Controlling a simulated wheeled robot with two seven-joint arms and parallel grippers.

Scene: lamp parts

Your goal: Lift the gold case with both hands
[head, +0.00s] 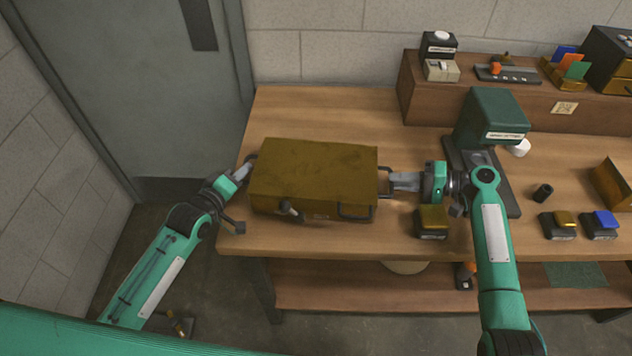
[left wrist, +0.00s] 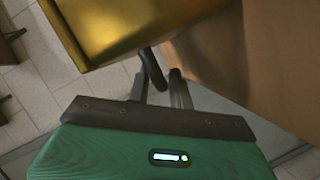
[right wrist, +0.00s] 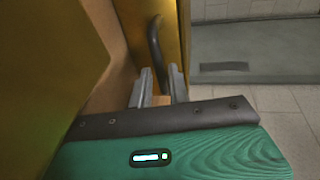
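The gold case (head: 313,172), a closed box with dark handles, sits on the wooden table (head: 330,103), near its left front part. My left gripper (head: 247,167) is at the case's left end; in the left wrist view its fingers (left wrist: 161,82) stand apart on either side of a dark side handle (left wrist: 153,68). My right gripper (head: 393,181) is at the right end; in the right wrist view its fingers (right wrist: 158,80) also stand apart, with the other side handle (right wrist: 155,42) reaching down between them. No firm grip shows on either handle.
A green machine (head: 490,118) stands right of the case, close to my right arm. A small gold-topped block (head: 432,222) sits below my right gripper. A wooden shelf box (head: 430,100) with small items is at the back. The table behind the case is clear.

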